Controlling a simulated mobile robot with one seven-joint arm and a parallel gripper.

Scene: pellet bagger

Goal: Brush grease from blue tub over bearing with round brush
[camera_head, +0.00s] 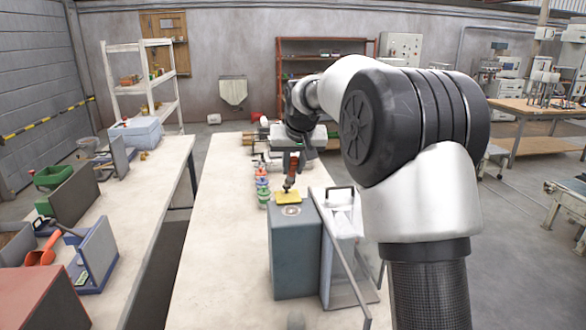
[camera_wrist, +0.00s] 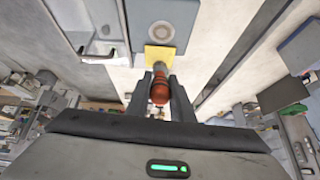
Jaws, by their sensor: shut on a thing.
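My gripper (camera_head: 292,162) is shut on the round brush, whose red-brown handle (camera_wrist: 160,88) stands between the two fingers in the wrist view. The brush points down, with its dark tip (camera_head: 287,188) just above or at a yellow pad (camera_head: 288,197) on top of a blue-grey box; I cannot tell if it touches. A small round ring, seemingly the bearing (camera_head: 291,210), lies on the box top in front of the pad. It also shows in the wrist view (camera_wrist: 161,32). The blue tub (camera_head: 262,182) appears in a row of small coloured tubs left of the box.
The blue-grey box (camera_head: 293,255) stands on the pale bench (camera_head: 215,260). A clear-sided bin with a dark handle (camera_head: 340,240) stands close on its right. The bench left of the box is largely clear. Another bench (camera_head: 150,190) with bins lies further left.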

